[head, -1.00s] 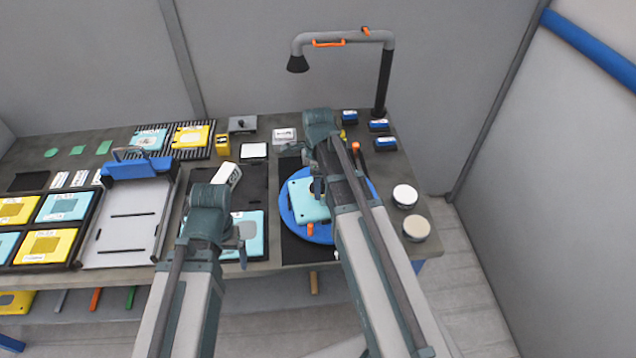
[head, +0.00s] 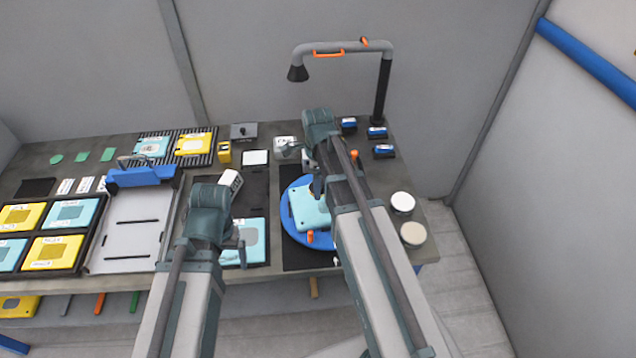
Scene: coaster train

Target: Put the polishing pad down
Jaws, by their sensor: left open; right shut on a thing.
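A teal plate (head: 307,208) lies on the turntable, partly covered by my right arm. My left gripper (head: 238,248) is open, low over another teal plate (head: 254,240) on the dark mat at the front.
Two round pale-topped tins (head: 403,202) stand at the right edge. A grey tray (head: 128,235) and a rack of yellow and teal plates (head: 52,252) fill the left.

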